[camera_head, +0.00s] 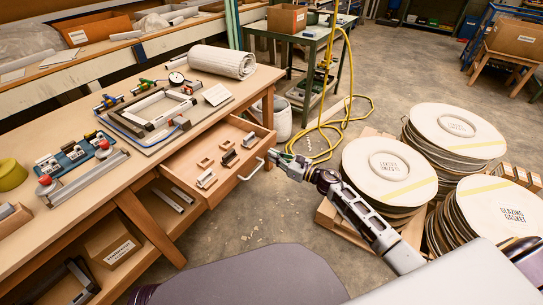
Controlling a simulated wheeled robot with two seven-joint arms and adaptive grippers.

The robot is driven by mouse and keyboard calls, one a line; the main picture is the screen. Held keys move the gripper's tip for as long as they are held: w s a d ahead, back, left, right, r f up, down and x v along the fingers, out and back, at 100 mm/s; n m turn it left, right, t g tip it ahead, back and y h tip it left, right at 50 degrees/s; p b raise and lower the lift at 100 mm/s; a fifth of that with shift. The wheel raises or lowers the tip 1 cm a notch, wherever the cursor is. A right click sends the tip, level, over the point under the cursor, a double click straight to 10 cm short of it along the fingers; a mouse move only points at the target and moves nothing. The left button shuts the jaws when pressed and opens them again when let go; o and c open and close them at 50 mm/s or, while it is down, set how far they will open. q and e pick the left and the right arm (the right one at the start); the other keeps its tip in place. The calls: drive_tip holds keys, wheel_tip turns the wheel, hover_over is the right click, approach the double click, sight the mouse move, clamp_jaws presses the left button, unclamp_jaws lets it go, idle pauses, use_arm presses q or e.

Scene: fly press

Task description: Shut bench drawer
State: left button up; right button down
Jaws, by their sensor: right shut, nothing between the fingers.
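The bench drawer (185,167) is pulled out from the front of the wooden bench (250,88). Its wooden tray shows several small metal and wooden parts inside. A pale bar handle (252,170) is on its front face. My right gripper (273,155) is shut and empty, its tips close to the handle end of the drawer front. I cannot tell whether the tips touch the drawer or handle. My left gripper is not in view.
Stacks of round gaskets (389,167) stand on pallets to the right, close to my right arm. A yellow hose (347,100) lies on the floor beyond. On the bench are a metal frame fixture (155,112) and a white roll (222,61). Floor before the drawer is clear.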

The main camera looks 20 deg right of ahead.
drive_tip(key=shift+w+a, duration=0.3)
drive_tip(key=shift+w, duration=0.1)
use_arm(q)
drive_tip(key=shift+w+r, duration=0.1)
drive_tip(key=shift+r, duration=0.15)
use_arm(e)
drive_tip(key=shift+w+a, duration=0.15)
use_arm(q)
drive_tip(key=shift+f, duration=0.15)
use_arm(e)
drive_tip(key=shift+w, duration=0.1)
